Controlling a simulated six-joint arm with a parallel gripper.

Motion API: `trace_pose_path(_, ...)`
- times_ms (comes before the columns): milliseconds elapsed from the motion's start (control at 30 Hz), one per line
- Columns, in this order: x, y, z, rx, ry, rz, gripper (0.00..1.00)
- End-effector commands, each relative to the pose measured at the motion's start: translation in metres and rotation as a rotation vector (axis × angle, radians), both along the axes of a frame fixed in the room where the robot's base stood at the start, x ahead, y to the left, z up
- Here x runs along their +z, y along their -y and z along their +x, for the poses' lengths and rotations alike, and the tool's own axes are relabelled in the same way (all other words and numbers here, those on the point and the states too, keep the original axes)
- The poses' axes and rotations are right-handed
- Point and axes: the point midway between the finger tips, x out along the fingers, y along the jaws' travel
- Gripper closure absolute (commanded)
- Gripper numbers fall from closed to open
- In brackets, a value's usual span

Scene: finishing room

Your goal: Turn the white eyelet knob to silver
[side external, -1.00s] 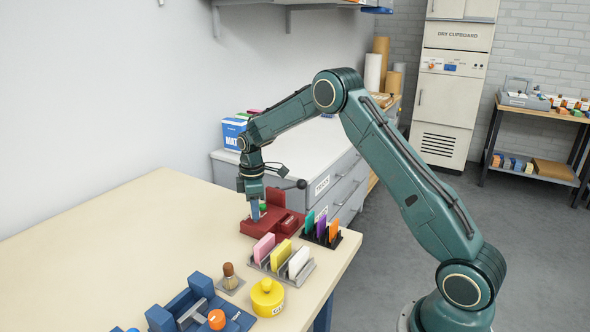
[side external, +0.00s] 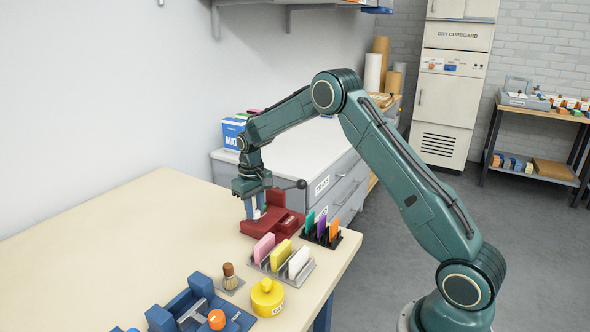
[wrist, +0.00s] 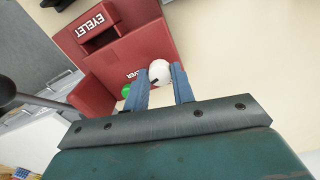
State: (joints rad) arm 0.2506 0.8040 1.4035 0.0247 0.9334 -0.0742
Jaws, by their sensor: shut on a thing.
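The red eyelet press (side external: 288,224) stands on the table; its body, marked EYELET, also shows in the wrist view (wrist: 140,50). In the wrist view the round white knob (wrist: 159,70) sits between the blue fingertips of my gripper (wrist: 158,74). The gripper is shut on the knob. Part of a word, ending in "VER", is printed beside the knob, and a green spot (wrist: 126,90) lies by the left finger. In the side view my gripper (side external: 252,216) points down at the press's left side, and its fingers hide the knob.
A lever with a dark ball (side external: 301,184) rises from the press. A black rack (side external: 322,238) and a grey rack (side external: 281,270) hold coloured cards in front. A yellow pot (side external: 267,298), a brush (side external: 229,277) and a blue device (side external: 205,305) stand nearer. The table's left is clear.

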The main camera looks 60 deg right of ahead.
Motion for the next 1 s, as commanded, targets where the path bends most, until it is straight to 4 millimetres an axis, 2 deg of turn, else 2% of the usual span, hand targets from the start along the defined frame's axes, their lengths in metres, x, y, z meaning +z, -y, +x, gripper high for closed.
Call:
trace_pose_path(200, 0.0006, 0.0001, 0.0003, -0.161, 0.0, 0.0, 0.98)
trace_pose_path(400, 0.0007, 0.0001, 0.0003, -0.252, 0.001, 0.0, 0.98)
trace_pose_path(967, 0.0008, 0.0003, 0.0004, -0.293, 0.001, 0.0, 0.98)
trace_pose_path(1000, 0.0009, 0.0003, 0.0004, -0.293, 0.001, 0.0, 0.69)
